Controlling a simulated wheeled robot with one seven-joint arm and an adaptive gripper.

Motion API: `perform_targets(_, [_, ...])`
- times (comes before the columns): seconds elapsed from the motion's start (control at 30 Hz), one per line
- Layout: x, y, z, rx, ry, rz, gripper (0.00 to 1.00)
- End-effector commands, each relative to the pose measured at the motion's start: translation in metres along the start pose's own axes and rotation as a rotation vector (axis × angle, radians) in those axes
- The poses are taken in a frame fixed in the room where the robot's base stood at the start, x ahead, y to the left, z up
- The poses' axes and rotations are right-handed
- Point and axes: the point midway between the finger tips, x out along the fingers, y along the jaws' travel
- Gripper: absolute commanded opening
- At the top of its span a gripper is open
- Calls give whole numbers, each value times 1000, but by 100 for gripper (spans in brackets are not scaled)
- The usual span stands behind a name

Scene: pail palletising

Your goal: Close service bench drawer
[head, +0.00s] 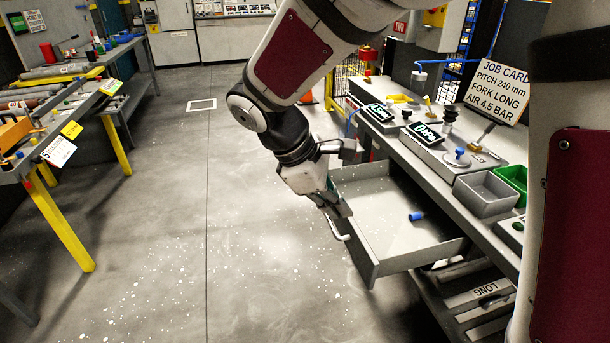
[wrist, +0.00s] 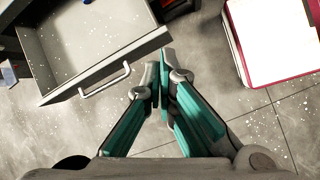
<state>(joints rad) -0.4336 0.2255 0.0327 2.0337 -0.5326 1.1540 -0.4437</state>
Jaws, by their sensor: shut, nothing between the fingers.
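The service bench drawer (head: 392,222) is pulled out from the bench on the right in the head view. It is a light grey open tray with a small blue cylindrical item (head: 416,216) inside. Its pale bar handle (wrist: 105,82) shows on the drawer front in the wrist view. My gripper (head: 342,225) is at the drawer's front in the head view. In the wrist view my gripper (wrist: 160,75) has its teal fingers together and empty, to the right of the handle, near the corner of the drawer front. I cannot tell whether it touches the front.
The service bench (head: 440,155) carries gauges, a grey bin (head: 485,193) and a green bin (head: 512,180). A yellow-legged table (head: 65,215) stands at left. The floor between is clear.

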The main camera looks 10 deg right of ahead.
Motion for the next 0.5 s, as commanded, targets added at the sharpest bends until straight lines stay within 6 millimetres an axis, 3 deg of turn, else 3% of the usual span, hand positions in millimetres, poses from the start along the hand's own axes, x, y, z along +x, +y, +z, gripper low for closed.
perform_targets(0.03, [24,4,-30,-80,-40,10,0])
perform_targets(0.2, [70,10,-95,-312,-161,54,0])
perform_targets(0.33, [92,11,-128,-428,-222,79,0])
perform_targets(0.5, [105,11,-144,-490,-256,93,0])
